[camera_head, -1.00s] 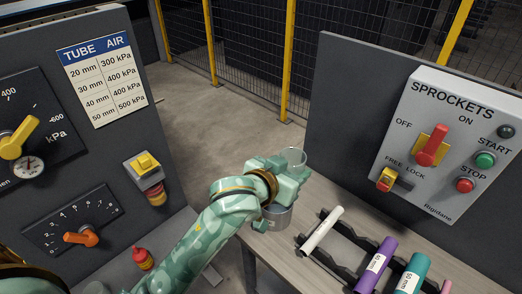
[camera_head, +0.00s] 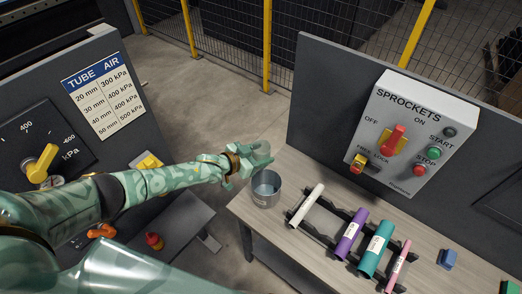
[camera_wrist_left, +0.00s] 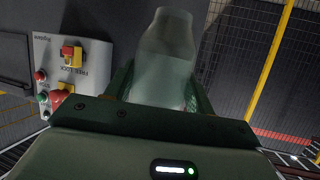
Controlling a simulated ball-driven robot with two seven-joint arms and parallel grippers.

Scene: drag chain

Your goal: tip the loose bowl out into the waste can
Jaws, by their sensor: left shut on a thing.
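My left gripper (camera_head: 262,160) is just above and behind the rim of the grey metal waste can (camera_head: 266,190) on the bench. In the left wrist view the loose bowl (camera_wrist_left: 166,60), a clear, greyish, bottle-shaped piece with a narrower end, sits between the two dark green fingers. The gripper is shut on it. My right gripper is not in view.
A dark rack with white, purple, teal and pink tubes (camera_head: 351,235) stands right of the can. The sprockets panel (camera_head: 410,130) rises behind it. A blue block (camera_head: 447,259) lies farther right. The gauge panel (camera_head: 100,150) is at the left.

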